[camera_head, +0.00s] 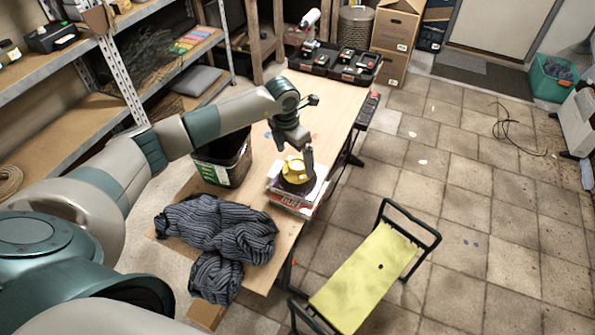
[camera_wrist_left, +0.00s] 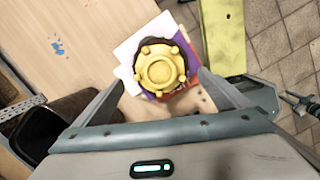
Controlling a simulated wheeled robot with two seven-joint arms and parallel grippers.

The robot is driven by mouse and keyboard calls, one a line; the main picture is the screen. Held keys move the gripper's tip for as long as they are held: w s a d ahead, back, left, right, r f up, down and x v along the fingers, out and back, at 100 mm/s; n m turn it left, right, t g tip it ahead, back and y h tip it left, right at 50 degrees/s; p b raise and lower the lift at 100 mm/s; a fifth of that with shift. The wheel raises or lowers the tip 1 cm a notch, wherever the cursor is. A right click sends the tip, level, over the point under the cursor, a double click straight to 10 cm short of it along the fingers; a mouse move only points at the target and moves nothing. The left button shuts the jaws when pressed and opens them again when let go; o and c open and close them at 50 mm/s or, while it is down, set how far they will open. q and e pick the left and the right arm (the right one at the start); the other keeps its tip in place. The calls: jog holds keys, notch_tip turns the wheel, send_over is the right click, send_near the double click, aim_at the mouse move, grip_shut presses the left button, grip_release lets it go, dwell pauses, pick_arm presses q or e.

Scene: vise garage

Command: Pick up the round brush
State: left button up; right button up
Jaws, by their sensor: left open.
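The round brush (camera_head: 294,171) has a yellow, lobed round top and a dark underside. It stands upright on a small stack of flat books or boxes (camera_head: 290,207) on the wooden table. In the left wrist view, the brush (camera_wrist_left: 160,66) shows from above, with its yellow knobs in a ring. My left gripper (camera_head: 296,156) is open, just above the brush in the head view. In the left wrist view, the fingers of my left gripper (camera_wrist_left: 163,78) lie on either side of the brush, with gaps visible. I cannot tell the exact height between them. My right gripper is not in view.
A dark bin (camera_head: 224,165) stands left of the brush on the table (camera_head: 325,95). A striped dark cloth (camera_head: 215,230) lies at the near end, and a black tool case (camera_head: 335,62) at the far end. A yellow-green bench (camera_head: 365,280) stands on the floor at right.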

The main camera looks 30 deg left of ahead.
aim_at(297, 163)
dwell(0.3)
pick_arm(q)
jog(key=shift+w+d+f+p, duration=0.15)
jog(key=shift+w+f+p, duration=0.1)
jog(key=shift+f+p, duration=0.6)
jog(key=shift+w+d+f+p, duration=0.1)
jog(key=shift+f+p, duration=0.15)
jog(key=shift+f, duration=0.25)
jog(key=shift+w+d+f+p, duration=0.1)
jog(key=shift+f+p, duration=0.1)
jog(key=shift+f, duration=0.3)
jog(key=shift+w+a+f, duration=0.1)
jog(key=shift+w+f, duration=0.05)
jog(key=shift+f, duration=0.55)
jog(key=shift+c, duration=0.4)
jog(key=c, duration=1.2)
